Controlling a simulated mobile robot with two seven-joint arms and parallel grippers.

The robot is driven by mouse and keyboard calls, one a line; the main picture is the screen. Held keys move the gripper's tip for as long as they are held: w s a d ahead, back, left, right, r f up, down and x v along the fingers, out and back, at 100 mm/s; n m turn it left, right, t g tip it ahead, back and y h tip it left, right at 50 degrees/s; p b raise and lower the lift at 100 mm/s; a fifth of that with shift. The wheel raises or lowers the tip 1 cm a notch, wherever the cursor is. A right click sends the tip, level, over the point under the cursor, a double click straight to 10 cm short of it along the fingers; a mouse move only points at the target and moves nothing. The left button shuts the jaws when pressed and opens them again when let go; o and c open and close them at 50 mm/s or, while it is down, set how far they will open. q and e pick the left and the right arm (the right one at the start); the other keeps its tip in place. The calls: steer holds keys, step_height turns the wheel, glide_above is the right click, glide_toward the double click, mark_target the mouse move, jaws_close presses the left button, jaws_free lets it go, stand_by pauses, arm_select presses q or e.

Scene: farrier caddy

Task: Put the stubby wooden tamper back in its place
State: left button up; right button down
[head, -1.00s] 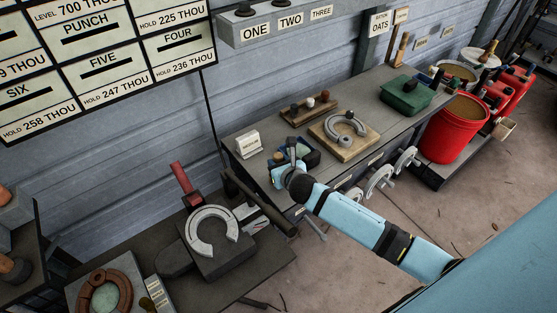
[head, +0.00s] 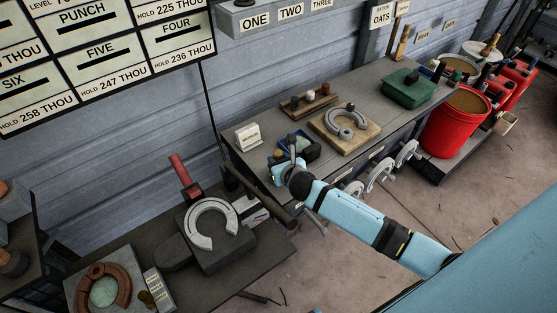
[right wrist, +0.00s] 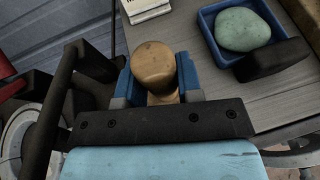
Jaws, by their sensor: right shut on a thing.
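The stubby wooden tamper (right wrist: 153,66) shows in the right wrist view as a light-brown rounded wooden top. My right gripper (right wrist: 155,84) is shut on it, with blue fingers on either side. Its lower part is mostly hidden. In the head view my right gripper (head: 280,172) is at the bench's front left corner, left of and in front of a small blue tray (head: 313,152). The tray (right wrist: 212,42) also shows in the right wrist view, with a green stone (right wrist: 242,29) in it. My left gripper is not in view.
The grey bench (head: 263,116) holds a white label block (head: 247,136), a wooden board with a horseshoe (head: 345,127) and a green box (head: 408,90). A dark stand with a horseshoe (head: 211,226) and a red-handled tool (head: 181,171) is at left. A red bucket (head: 453,127) stands right.

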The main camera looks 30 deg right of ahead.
steer(key=shift+f, duration=0.3)
steer(key=c, duration=0.7)
jaws_free()
steer(key=v, duration=1.3)
steer(key=shift+s+r+p, duration=0.2)
steer(key=shift+s+p, duration=0.1)
steer(key=shift+s, duration=0.1)
